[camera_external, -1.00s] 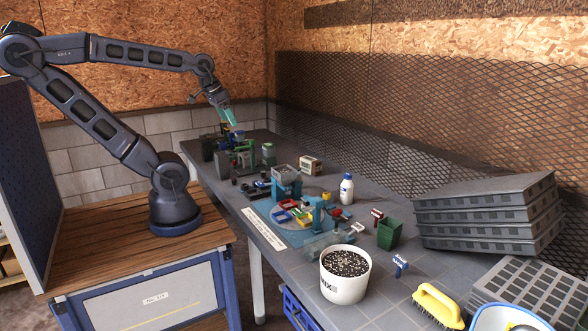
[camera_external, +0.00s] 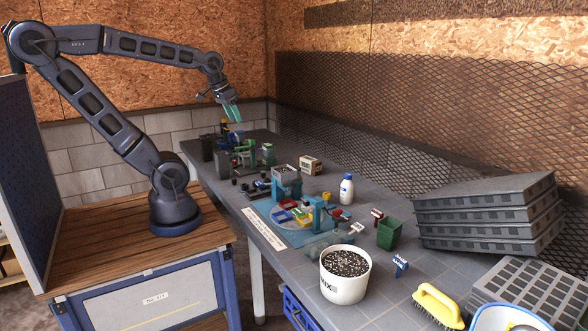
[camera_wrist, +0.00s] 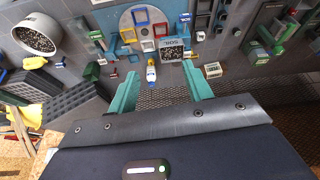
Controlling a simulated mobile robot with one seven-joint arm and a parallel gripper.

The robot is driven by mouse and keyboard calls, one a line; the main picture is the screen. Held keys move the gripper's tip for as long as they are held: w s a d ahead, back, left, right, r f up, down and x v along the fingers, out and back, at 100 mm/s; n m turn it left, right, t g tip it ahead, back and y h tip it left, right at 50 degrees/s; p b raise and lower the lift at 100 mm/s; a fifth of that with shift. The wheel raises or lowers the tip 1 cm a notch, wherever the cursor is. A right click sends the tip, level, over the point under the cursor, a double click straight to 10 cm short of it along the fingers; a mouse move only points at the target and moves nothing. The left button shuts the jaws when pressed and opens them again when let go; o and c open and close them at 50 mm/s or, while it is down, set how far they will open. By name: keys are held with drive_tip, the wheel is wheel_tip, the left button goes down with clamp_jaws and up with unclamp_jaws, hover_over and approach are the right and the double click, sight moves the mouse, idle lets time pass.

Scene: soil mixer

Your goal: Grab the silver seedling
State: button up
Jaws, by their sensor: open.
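My gripper (camera_external: 233,112) is open and empty, raised above the far end of the grey workbench, fingers pointing down. In the wrist view its two teal fingers (camera_wrist: 160,72) stand wide apart with nothing held between them. I cannot pick out a silver seedling for certain in either view; the small items at the far end of the bench are too small and crowded to tell apart. Green and dark equipment (camera_external: 239,156) stands on the bench below my gripper and shows at the upper right of the wrist view (camera_wrist: 272,40).
A blue mixing station (camera_external: 287,182) with coloured trays sits mid-bench. A white bottle (camera_external: 346,189), a small box (camera_external: 310,165), a bucket of soil (camera_external: 345,284), a green bin (camera_external: 390,233) and stacked black trays (camera_external: 485,232) stand around it. A mesh wall (camera_external: 430,110) runs behind the bench.

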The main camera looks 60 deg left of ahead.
drive_tip(key=w+a+f+n+g, duration=0.15)
drive_tip(key=w+a+n, duration=0.35)
drive_tip(key=w, duration=0.7)
drive_tip(key=n+g, duration=0.3)
drive_tip(key=n, duration=0.8)
hover_over(263, 172)
wheel_tip(263, 172, down, 32)
drive_tip(key=shift+s+a+f, duration=0.1)
drive_tip(key=shift+a+f, duration=0.3)
drive_tip(key=shift+a, duration=0.05)
wheel_tip(263, 172, down, 4)
drive_tip(key=shift+f, duration=0.15)
drive_tip(key=shift+w+d+f, duration=0.15)
drive_tip(key=shift+f, duration=1.3)
drive_tip(key=shift+w+d+f, duration=0.1)
drive_tip(key=shift+d+f, duration=0.05)
drive_tip(key=shift+f, duration=1.3)
drive_tip(key=c, duration=1)
